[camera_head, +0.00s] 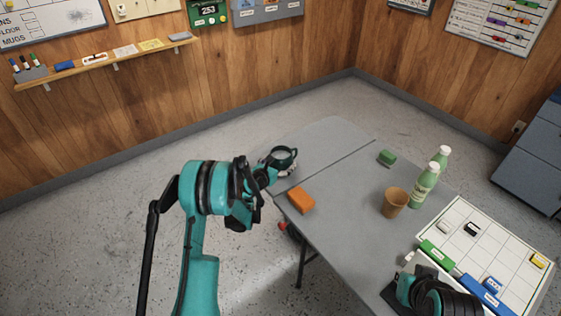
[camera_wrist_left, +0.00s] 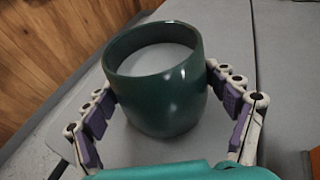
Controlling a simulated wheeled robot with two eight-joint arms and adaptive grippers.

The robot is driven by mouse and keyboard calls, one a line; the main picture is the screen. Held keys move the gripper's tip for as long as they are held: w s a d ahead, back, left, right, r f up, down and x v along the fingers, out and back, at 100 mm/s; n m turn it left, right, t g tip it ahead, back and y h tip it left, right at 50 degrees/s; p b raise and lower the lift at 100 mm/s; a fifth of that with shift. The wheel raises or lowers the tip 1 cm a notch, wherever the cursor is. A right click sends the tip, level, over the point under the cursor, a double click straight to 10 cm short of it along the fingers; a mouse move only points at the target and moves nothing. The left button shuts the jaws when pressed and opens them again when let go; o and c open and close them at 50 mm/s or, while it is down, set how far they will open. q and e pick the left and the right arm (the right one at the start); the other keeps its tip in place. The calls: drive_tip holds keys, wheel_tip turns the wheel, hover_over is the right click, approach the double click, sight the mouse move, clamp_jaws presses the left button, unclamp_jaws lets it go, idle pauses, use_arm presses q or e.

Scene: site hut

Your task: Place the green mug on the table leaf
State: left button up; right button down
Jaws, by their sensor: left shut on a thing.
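The dark green mug (camera_head: 291,152) is upright at the left edge of the table leaf (camera_head: 330,133), the grey section beyond the seam. My left gripper (camera_head: 281,165) is shut on the mug, which also shows large in the left wrist view (camera_wrist_left: 165,95). There, purple-padded fingers press on its two sides, and its inside looks pale. I cannot tell whether its base touches the leaf. My right gripper (camera_head: 411,264) is at the lower right, over the near part of the table, mostly hidden by its own dark wrist.
A white gridded board (camera_head: 500,240) holds small coloured pieces. The leaf is clear beyond the mug.

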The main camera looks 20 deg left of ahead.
use_arm(q)
drive_tip(key=o, duration=0.9)
